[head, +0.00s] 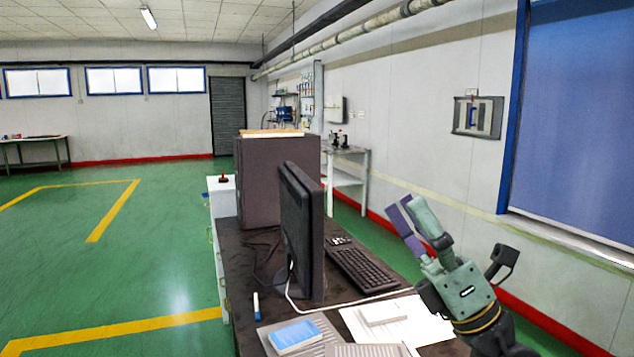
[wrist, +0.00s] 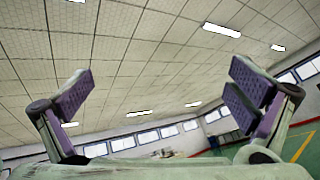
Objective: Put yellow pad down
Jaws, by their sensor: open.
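My gripper (head: 455,238) is raised above the right side of the dark desk (head: 250,308), with its fingers pointing up. In the wrist view my gripper (wrist: 163,95) is open, with its purple finger pads wide apart and nothing between them. I see no clearly yellow pad in either view. A blue-topped pad (head: 294,337) lies at the front of the desk. A whitish pad (head: 384,312) lies on white paper to its right. A flat tan-orange thing (head: 272,133) lies on top of the dark computer case; I cannot tell what it is.
A monitor (head: 302,230) stands mid-desk, with a black keyboard (head: 362,271) to its right. The dark computer case (head: 262,180) stands behind. A marker (head: 256,306) and a white cable are on the desk. Green floor is open at left; a wall with a blue panel (head: 575,120) is at right.

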